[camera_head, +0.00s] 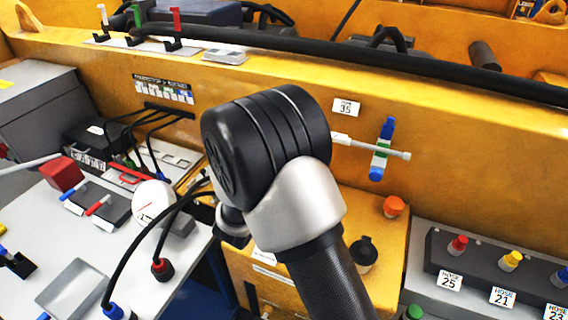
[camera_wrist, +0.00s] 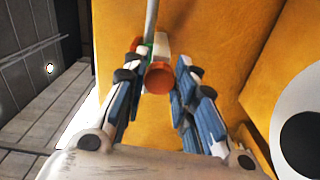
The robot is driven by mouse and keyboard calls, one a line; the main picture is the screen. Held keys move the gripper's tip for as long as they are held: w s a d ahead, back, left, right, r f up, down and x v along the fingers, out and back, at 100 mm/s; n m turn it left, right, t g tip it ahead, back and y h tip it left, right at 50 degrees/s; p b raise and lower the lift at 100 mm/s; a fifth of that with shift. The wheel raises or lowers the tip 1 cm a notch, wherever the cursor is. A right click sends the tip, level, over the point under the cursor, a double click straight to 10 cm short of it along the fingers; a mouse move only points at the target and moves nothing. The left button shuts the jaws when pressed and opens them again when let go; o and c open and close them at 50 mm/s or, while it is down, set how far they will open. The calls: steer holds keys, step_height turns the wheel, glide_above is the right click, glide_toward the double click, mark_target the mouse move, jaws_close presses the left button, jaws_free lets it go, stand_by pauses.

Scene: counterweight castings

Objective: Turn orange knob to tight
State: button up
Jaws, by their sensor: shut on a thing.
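In the wrist view, an orange round knob (camera_wrist: 158,78) sits between the two blue-padded fingers of my gripper (camera_wrist: 159,62). The fingers are shut on it, though a narrow gap seems to show on its right side. A white and green part and a grey rod (camera_wrist: 151,20) show just beyond the knob. No tight mark is readable.
A black knob (camera_head: 363,253) stands on the yellow box (camera_head: 385,275). A hose block (camera_head: 490,262) with red, yellow and blue caps is at the right. Black cables (camera_head: 140,235) loop over the grey left bench.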

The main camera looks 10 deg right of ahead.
steer(key=shift+m+b, duration=0.3)
steer(key=shift+b, duration=0.05)
steer(key=o, duration=1.1)
steer(key=shift+c, duration=0.2)
steer(key=v, duration=1.2)
